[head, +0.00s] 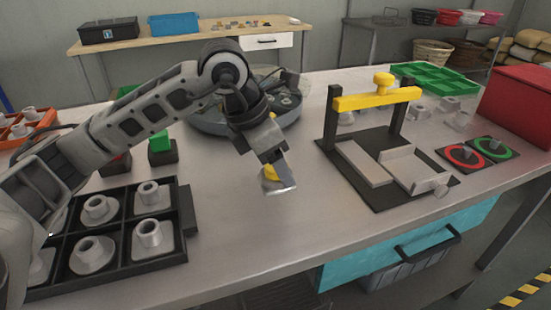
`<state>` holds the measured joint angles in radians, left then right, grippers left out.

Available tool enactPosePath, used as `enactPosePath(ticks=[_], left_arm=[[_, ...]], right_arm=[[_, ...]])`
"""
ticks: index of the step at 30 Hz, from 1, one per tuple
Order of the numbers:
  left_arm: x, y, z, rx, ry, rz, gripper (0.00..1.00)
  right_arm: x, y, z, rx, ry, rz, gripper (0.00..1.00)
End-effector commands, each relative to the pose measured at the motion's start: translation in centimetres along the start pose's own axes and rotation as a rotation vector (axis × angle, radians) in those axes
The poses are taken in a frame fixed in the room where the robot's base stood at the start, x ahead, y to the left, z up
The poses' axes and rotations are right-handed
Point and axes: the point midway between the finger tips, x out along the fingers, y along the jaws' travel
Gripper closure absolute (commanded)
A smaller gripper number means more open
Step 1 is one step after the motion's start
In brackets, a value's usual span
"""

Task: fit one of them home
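Several grey flanged parts, each with a raised hollow boss, sit in a black compartment tray (120,274) at the left; one is the near part (152,234). A fixture (366,200) stands right of centre on a dark plate, with pale blocks, a yellow crossbar (376,98) on dark posts and a knob at its front. My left gripper (278,183) points down over bare bench between tray and fixture. A yellow piece (270,172) and a flat grey piece show at its tips; I cannot tell whether they are held. My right gripper is out of view.
A round grey tank (210,122) stands behind my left arm. A green tray (436,78), loose grey parts, a red box (520,104) and red (464,156) and green (493,148) ring pads lie right. An orange tray (14,130) is far left. The front middle bench is clear.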

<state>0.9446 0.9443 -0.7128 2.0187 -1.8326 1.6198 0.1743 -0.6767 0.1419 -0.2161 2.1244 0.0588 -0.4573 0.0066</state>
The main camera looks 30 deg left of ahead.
Motion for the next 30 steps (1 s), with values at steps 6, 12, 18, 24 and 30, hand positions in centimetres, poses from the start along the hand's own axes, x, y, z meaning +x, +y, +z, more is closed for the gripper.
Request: enactPosePath(ticks=[6, 12, 18, 24, 30], left_arm=[[0.1, 0.1, -0.1, -0.002, 0.002, 0.002, 0.36], [0.0, 0.1, 0.0, -0.002, 0.001, 0.002, 0.36], [-2.8, 0.2, 0.1, 0.0, -0.006, 0.008, 0.36], [-8.0, 0.1, 0.1, -0.001, -0.006, 0.006, 0.36], [-12.5, 0.1, 0.1, -0.001, -0.005, 0.005, 0.36]], right_arm=[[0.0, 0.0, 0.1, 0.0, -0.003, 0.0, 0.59], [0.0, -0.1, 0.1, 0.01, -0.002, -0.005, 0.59], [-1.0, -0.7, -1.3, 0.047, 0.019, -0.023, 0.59], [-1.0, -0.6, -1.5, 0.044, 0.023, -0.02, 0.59], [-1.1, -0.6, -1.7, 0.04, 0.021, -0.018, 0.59]])
